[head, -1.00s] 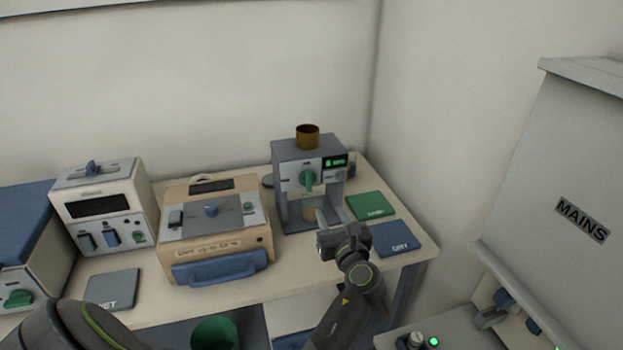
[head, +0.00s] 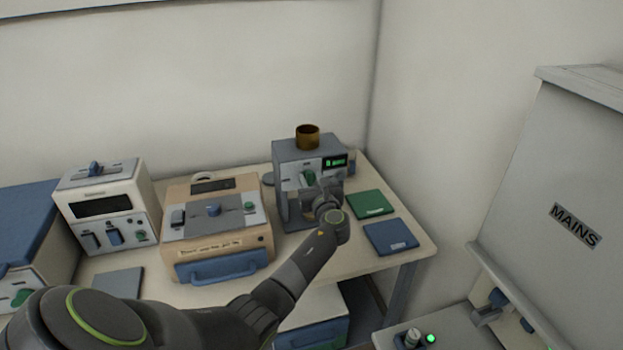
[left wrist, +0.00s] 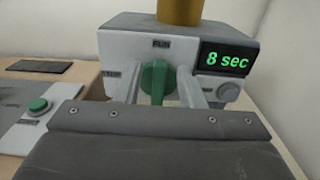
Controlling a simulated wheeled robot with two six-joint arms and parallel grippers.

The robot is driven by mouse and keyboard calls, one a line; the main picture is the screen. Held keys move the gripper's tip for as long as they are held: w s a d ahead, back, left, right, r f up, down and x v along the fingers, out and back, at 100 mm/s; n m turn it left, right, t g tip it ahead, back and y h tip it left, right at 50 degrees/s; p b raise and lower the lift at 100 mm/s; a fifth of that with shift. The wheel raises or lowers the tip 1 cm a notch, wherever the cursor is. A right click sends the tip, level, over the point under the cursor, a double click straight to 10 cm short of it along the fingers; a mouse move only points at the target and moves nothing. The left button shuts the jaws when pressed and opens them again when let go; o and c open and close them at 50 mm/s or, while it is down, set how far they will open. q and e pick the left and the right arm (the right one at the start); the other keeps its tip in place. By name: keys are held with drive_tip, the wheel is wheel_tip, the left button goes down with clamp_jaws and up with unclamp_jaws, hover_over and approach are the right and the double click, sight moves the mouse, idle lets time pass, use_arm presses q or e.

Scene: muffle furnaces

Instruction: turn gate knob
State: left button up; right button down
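A grey machine (head: 285,158) with a brown cup on top stands at the back of the bench. Its green knob (head: 309,177) is on the front face, and it also shows in the left wrist view (left wrist: 154,82). The knob's handle stands upright, under a label that seems to read "RUN". My left gripper (head: 322,188) is in front of the machine. In the left wrist view its two pale fingers (left wrist: 161,84) are on either side of the knob, with gaps showing, so it is open. Whether the fingertips touch the panel is unclear. My right gripper is not in view.
A green display (left wrist: 227,61) reads "8 sec", with a grey dial below it. A beige box (head: 215,225) with a blue handle stands left of the machine. A green mat (head: 371,204) and a blue mat (head: 391,237) lie to the right. A MAINS cabinet (head: 560,180) stands far right.

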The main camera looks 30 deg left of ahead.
use_arm(q)
drive_tip(key=shift+w+a, duration=0.15)
drive_tip(key=shift+a, duration=0.05)
clamp_jaws()
